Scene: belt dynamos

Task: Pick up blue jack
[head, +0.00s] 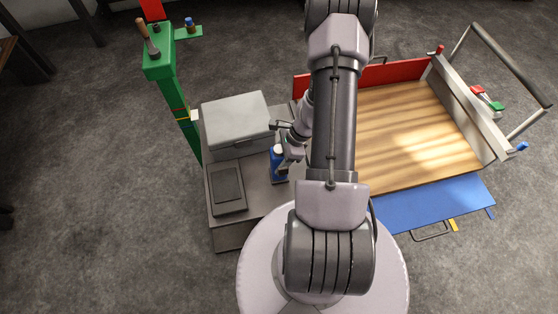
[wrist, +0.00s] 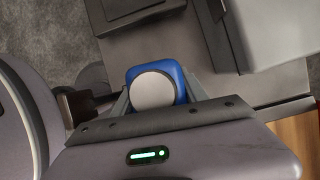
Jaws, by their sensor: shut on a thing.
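The blue jack (head: 279,163) is a small blue block on the grey bench, partly covered by my wrist in the head view. In the wrist view, the blue jack (wrist: 178,76) shows from above with a round pale top, between my two fingers. My gripper (wrist: 153,92) is shut on it. In the head view, my gripper (head: 283,157) is mostly hidden by its own wrist. Whether the jack touches the bench is hard to tell.
A grey lidded box (head: 236,122) stands behind the jack, and a dark flat panel (head: 227,188) lies to its left. A green post (head: 176,95) stands further left. A wooden-floored bed (head: 415,135) with red and blue sides lies to the right.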

